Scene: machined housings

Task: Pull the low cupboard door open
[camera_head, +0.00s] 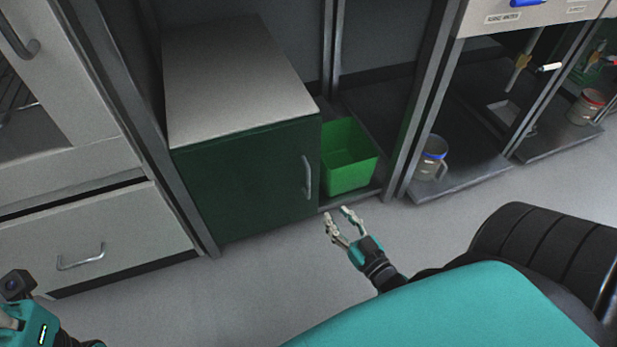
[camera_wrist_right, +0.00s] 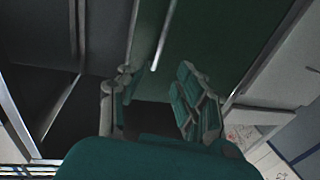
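The low cupboard (camera_head: 240,95) has a grey top and a dark green door (camera_head: 245,180), which looks closed. A vertical silver handle (camera_head: 307,177) sits near the door's right edge. My right gripper (camera_head: 338,219) is open and empty, in front of the cupboard's right side, below and to the right of the handle in the head view. In the right wrist view the handle (camera_wrist_right: 163,38) shows ahead of the open fingers, against the green door (camera_wrist_right: 205,40), apart from them. My left arm (camera_head: 25,315) shows at the lower left; its fingers are out of the picture.
A green bin (camera_head: 347,157) stands on the low shelf right of the cupboard. A white drawer unit (camera_head: 90,235) is at the left. Jugs (camera_head: 431,158) stand on shelves further right. A metal upright (camera_head: 425,100) separates the bays. The grey floor before the door is clear.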

